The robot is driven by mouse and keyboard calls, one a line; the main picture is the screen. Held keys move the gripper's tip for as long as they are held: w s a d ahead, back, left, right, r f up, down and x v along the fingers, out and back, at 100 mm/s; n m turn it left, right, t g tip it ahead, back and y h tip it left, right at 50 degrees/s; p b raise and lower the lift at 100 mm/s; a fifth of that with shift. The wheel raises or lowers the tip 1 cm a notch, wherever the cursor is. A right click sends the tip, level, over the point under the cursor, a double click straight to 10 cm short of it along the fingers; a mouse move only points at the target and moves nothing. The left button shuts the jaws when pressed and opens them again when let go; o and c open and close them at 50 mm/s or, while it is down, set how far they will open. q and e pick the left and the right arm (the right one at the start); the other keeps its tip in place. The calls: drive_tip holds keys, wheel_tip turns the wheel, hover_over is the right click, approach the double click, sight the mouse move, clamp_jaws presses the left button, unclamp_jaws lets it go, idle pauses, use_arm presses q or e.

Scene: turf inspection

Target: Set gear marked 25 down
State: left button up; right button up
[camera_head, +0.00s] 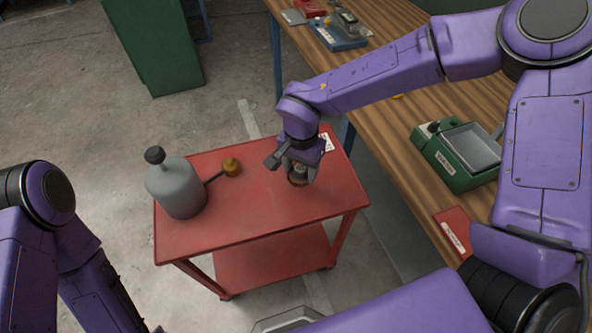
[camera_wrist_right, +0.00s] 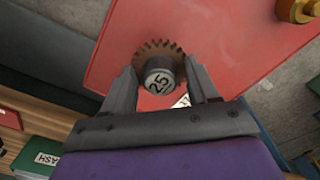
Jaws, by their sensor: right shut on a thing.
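The gear marked 25 (camera_wrist_right: 159,76) has a brown toothed rim and a grey hub with the number on top. My right gripper (camera_wrist_right: 162,88) has its fingers on either side of the hub and is shut on it. In the head view the gear (camera_head: 298,176) is over the right half of the red cart's top (camera_head: 255,215), below my right gripper (camera_head: 297,165). I cannot tell whether the gear touches the cart top. My left arm shows at the lower left of the head view, but its gripper is not in view.
A wooden bench (camera_head: 400,135) to the right holds a green box with a grey tray (camera_head: 462,150). The cart's front middle is clear.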

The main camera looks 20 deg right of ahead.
sight(297, 167)
drive_tip(key=w+f, duration=0.1)
drive_tip(key=f, duration=0.1)
drive_tip(key=w+f, duration=0.2)
drive_tip(key=shift+w+d, duration=0.15)
wheel_tip(297, 167, down, 3)
drive_tip(key=shift+w+r+p, duration=0.1)
drive_tip(key=shift+r+p, duration=0.05)
drive_tip(key=shift+p, duration=0.2)
drive_tip(key=shift+f, duration=0.35)
drive_tip(key=shift+f, duration=0.2)
drive_tip(key=o, duration=1.1)
drive_tip(key=shift+c, duration=0.2)
wheel_tip(297, 167, up, 12)
drive_tip(key=shift+r+b, duration=0.25)
drive_tip(key=shift+b, duration=0.1)
